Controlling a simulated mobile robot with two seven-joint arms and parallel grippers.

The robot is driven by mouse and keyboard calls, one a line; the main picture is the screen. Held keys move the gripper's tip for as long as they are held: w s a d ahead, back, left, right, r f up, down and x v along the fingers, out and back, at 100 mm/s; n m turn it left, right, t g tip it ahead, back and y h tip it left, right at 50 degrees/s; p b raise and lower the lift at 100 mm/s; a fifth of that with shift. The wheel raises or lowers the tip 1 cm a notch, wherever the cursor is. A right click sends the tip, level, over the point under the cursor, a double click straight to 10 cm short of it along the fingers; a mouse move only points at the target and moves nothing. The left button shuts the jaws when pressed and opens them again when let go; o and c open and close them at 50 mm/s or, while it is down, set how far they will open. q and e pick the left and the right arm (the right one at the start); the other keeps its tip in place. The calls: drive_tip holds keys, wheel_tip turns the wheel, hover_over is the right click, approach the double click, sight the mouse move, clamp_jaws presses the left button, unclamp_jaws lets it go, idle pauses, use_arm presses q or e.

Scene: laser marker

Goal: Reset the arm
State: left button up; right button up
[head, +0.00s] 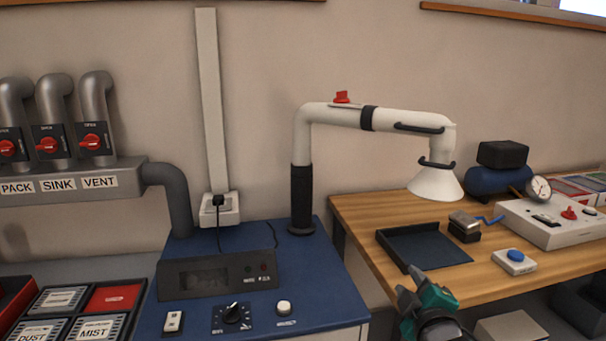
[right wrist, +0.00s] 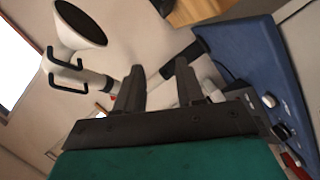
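A white fume arm (head: 375,118) with a black lower sleeve stands on the blue machine (head: 350,290) in the head view. Its tube bends right and ends in a white cone hood (head: 436,183) facing down over the wooden table. Black handles sit on the outer tube and above the hood; a red knob (head: 342,97) is on top. My right gripper (head: 410,282) is low in the head view, below the hood and apart from it. In the right wrist view its fingers (right wrist: 158,78) are spread and empty, with the hood (right wrist: 80,25) at upper left. My left gripper is out of view.
The wooden table (head: 375,213) bears a dark tray (head: 425,247), a white button box (head: 514,262), a gauge panel (head: 535,225) and a blue compressor (head: 495,180). Valve pipes (head: 55,105) labelled PACK, SINK and VENT are at left. The space around the hood looks clear.

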drive_tip(key=s+a+f+m+g+y, duration=0.1)
drive_tip(key=s+f+m, duration=0.3)
drive_tip(key=s+f, duration=0.6)
drive_tip(key=s+a+f+m+g+y, duration=0.1)
drive_tip(key=s+f+m+g, duration=0.3)
drive_tip(key=s+f, duration=0.7)
drive_tip(key=s+a+m, duration=0.1)
drive_tip(key=s, duration=0.3)
drive_tip(key=shift+s+a+g+y, duration=0.25)
drive_tip(key=shift+s+g+y, duration=0.05)
drive_tip(key=shift+s+y, duration=0.1)
